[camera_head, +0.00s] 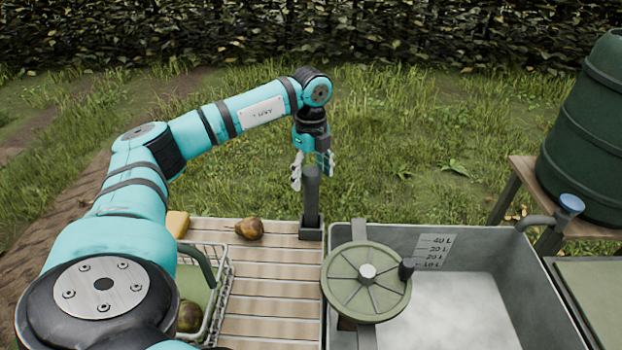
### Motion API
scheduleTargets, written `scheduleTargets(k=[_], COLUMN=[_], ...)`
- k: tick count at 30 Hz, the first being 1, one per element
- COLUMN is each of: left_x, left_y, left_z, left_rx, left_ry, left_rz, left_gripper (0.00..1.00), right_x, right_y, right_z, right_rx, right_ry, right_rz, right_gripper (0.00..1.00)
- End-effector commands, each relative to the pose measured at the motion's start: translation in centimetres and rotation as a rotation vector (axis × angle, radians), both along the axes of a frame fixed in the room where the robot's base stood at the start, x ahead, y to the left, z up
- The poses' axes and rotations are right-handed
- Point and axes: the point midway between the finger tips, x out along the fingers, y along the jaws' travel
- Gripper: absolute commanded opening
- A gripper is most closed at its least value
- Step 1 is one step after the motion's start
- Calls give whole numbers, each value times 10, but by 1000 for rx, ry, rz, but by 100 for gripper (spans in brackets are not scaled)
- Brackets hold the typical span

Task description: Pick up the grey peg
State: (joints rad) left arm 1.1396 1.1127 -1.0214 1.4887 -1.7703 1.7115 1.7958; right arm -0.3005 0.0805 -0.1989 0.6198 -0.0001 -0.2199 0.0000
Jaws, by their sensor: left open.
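The grey peg (312,200) stands upright in a small square base at the far edge of the slatted wooden bench. My left gripper (312,176) comes down from above, pointing downward. It is open, with one finger on each side of the peg's upper end. I cannot tell from this view whether either finger touches the peg. My right gripper is not in view.
A brown-yellow pear (249,229) lies on the slatted bench (271,290). A wire basket (225,300) stands left of it. A grey tub (500,239) with a green handwheel (350,283) is at right, beside a dark green barrel (592,130).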

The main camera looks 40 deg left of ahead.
Motion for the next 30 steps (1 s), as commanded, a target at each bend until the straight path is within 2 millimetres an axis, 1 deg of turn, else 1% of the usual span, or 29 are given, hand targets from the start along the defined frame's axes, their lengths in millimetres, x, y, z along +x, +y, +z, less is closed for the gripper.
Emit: scheduleTargets(k=[7,8,21,24,30], left_x=[0,0,0,0,1], left_y=[0,0,0,0,0], left_z=[-3,-3,-2,-2,-1], left_rx=[0,0,1,0,0], left_ry=[-1,-1,-1,-1,-3], left_rz=[0,0,0,0,0], left_gripper=[72,69,11,0,0], right_x=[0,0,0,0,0], right_y=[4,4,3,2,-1], right_z=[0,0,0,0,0], right_rx=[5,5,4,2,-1], right_ry=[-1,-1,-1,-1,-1], right_rz=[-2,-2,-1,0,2], right_gripper=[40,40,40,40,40])
